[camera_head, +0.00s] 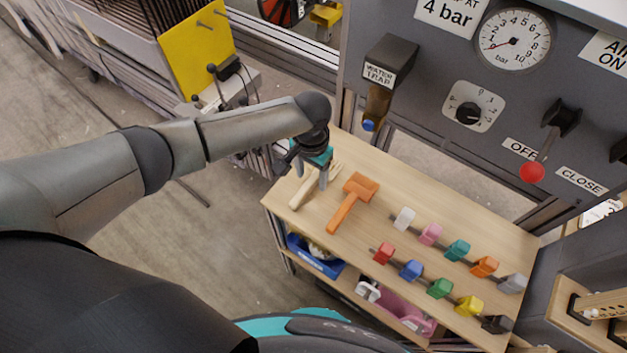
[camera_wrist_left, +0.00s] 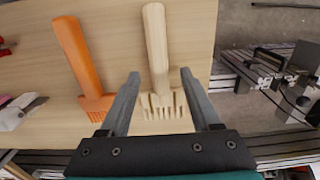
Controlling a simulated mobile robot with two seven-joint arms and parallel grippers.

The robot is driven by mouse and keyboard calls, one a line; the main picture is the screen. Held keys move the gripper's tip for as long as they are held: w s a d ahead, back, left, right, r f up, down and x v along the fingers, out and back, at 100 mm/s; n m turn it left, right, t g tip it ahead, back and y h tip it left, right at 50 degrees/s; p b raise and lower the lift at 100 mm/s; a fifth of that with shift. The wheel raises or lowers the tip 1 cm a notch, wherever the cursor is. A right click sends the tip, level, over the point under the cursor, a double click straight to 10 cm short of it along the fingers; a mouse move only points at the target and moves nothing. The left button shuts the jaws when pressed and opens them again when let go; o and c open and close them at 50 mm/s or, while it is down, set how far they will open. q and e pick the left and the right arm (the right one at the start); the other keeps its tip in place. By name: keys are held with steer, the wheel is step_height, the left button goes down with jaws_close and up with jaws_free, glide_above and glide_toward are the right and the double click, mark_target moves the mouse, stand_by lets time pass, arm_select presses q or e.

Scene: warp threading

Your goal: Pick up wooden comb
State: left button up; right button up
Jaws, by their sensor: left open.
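The wooden comb (camera_head: 302,190) is pale and lies on the light wooden bench (camera_head: 392,224) near its left end. It has a straight handle and a toothed head. In the left wrist view the comb (camera_wrist_left: 156,50) lies with its teeth toward my left gripper (camera_wrist_left: 157,78), which is open with one finger on each side of the head end. In the head view the left gripper (camera_head: 314,174) is over the comb and partly hides it. I cannot tell whether the fingers touch it. My right gripper is not in view.
An orange comb-like tool (camera_head: 352,202) lies close beside the comb; it also shows in the left wrist view (camera_wrist_left: 82,62). Two rows of coloured blocks (camera_head: 440,288) stand farther right. A grey gauge panel (camera_head: 440,80) rises behind the bench. A blue bin (camera_head: 316,262) is on the shelf below.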

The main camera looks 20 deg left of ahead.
arm_select(q)
steer(key=shift+f, duration=0.5)
jaws_close()
stand_by(0.3)
